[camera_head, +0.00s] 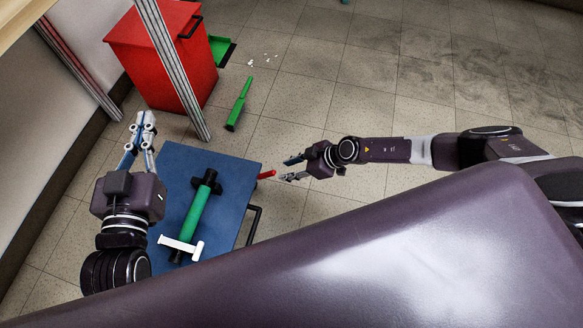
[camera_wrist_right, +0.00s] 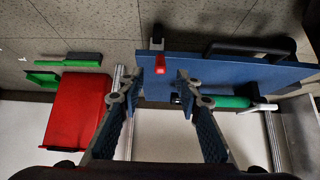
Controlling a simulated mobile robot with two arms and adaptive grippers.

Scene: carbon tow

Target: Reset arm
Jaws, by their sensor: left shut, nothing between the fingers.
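My left gripper (camera_head: 143,125) is shut and empty, its fingers pointing up the picture beside the left edge of the blue cart top. My right gripper (camera_head: 290,168) is open and empty, apart from the cart's right side. Its two fingers stand apart in the right wrist view (camera_wrist_right: 156,85). A green spool (camera_head: 195,212) with black ends lies on the blue cart top (camera_head: 226,164). It also shows in the wrist view (camera_wrist_right: 228,101), partly hidden by a finger.
A red bin (camera_head: 165,70) stands behind a metal post (camera_head: 176,66). A green dustpan (camera_head: 219,48) and green brush (camera_head: 239,104) are on the floor. A red knob (camera_head: 266,174) and black handle (camera_head: 253,224) stick out from the cart. Floor to the upper right is clear.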

